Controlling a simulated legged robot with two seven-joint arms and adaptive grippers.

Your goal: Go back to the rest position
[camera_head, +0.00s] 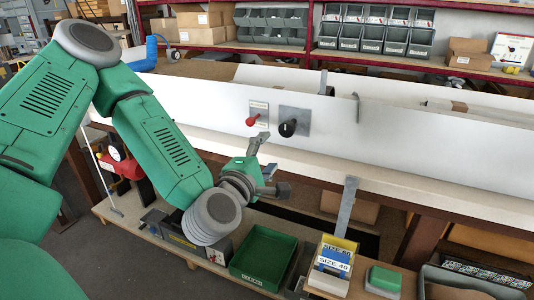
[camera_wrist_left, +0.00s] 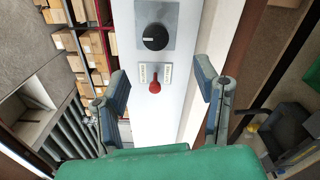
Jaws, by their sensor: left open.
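My left arm comes in from the left in the head view, and its gripper (camera_head: 266,168) is in front of the white machine panel (camera_head: 215,105). In the left wrist view the left gripper (camera_wrist_left: 163,97) has its two fingers wide apart with nothing between them. Beyond the fingers, a red switch (camera_wrist_left: 154,86) and a black knob (camera_wrist_left: 155,37) sit on the white panel. The red switch (camera_head: 253,121) and the black knob (camera_head: 288,128) also show in the head view, above the gripper and apart from it. My right gripper is not in view.
A green bin (camera_head: 262,256) and a box labelled SIZE 40 (camera_head: 333,264) stand on the low shelf below the gripper. A metal bracket (camera_head: 346,205) rises beside the white ledge. Shelves with grey bins (camera_head: 368,38) and cardboard boxes (camera_head: 200,20) are behind the panel.

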